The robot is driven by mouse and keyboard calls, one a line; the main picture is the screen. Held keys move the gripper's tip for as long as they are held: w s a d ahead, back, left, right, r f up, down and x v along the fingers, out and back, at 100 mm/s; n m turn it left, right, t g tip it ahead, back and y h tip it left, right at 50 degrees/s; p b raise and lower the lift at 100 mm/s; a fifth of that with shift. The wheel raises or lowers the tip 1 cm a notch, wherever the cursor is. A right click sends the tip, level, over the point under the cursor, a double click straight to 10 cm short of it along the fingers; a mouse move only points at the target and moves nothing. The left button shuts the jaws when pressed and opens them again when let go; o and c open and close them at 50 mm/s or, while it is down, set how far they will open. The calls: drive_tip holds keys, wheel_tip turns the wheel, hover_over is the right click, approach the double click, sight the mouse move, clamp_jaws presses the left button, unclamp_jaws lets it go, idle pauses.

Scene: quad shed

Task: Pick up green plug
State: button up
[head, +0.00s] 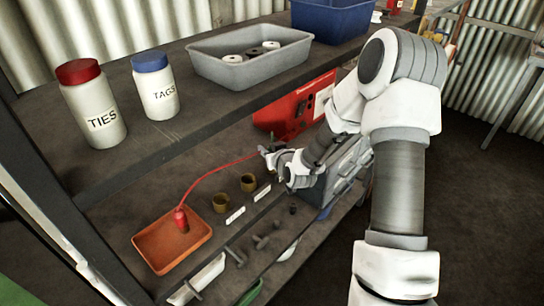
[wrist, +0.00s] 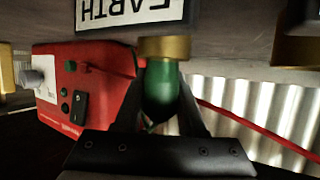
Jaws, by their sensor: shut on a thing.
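The green plug (wrist: 161,88) stands between the two dark fingers of my gripper (wrist: 160,96) in the wrist view. My gripper is shut on it. A brass collar (wrist: 163,47) meets the plug's end beside a white label reading EARTH (wrist: 133,10), upside down in this view. I cannot tell whether the plug's end is inside the collar. In the head view my gripper (head: 275,165) is low over the lower shelf, past the brass sockets, and the green plug is hidden there.
A red plug (head: 181,220) in an orange tray (head: 172,243) has a red cable running towards my gripper. Brass sockets (head: 220,203) and (head: 248,182) stand nearby. A red box (head: 296,105) lies behind. The upper shelf holds jars and a grey tray (head: 250,66).

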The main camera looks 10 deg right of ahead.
clamp_jaws()
drive_tip(key=shift+r, duration=0.1)
